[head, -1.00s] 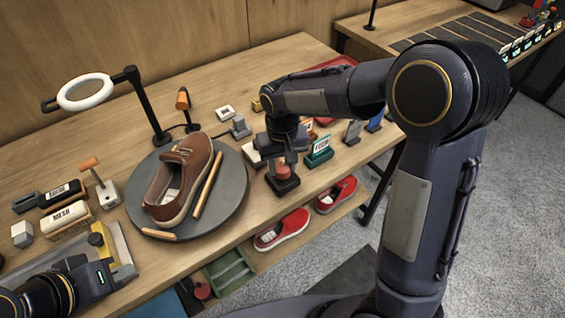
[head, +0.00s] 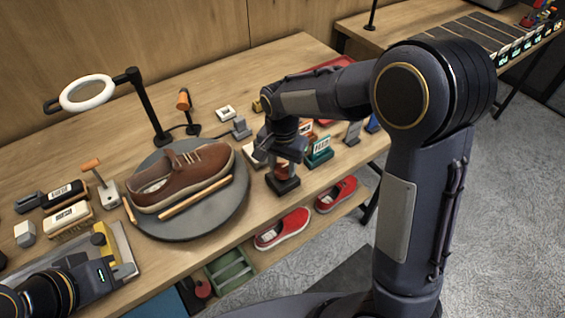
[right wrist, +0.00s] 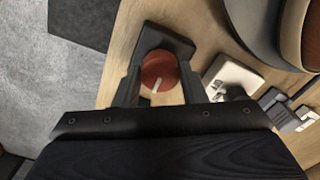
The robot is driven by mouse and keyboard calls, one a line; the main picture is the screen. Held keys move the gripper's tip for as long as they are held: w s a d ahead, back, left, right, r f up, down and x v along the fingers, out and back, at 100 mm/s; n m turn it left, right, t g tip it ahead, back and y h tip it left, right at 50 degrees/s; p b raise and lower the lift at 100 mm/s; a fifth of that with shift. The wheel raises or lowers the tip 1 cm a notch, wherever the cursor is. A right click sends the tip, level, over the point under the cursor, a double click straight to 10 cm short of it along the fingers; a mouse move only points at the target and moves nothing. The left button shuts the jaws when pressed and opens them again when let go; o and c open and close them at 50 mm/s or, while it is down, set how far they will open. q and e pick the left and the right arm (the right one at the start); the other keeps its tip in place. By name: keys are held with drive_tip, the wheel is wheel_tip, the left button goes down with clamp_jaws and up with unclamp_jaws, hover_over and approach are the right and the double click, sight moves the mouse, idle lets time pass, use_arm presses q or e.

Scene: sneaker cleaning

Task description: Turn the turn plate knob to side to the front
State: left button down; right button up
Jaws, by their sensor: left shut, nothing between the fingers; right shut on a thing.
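A brown sneaker (head: 190,172) lies on the round dark turn plate (head: 205,222) in the head view, its long side facing the front edge and its toe to the right. The red knob (right wrist: 160,66) with a white mark sits on a dark square base (head: 283,186), right of the plate. My right gripper (right wrist: 160,88) is shut on the knob, one finger on each side; in the head view the gripper partly hides it. My left gripper (head: 113,271) is shut and empty at the lower left.
A ring lamp (head: 88,92) stands behind the plate. Brushes (head: 68,217) lie left of it, and a tray with a yellow item (head: 102,238) is near my left gripper. Red shoes (head: 283,229) stand on the shelf below.

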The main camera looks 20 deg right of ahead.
sight(282, 167)
idle(0.3)
drive_tip(key=o, duration=1)
wheel_tip(282, 167, up, 7)
drive_tip(key=shift+r, duration=0.45)
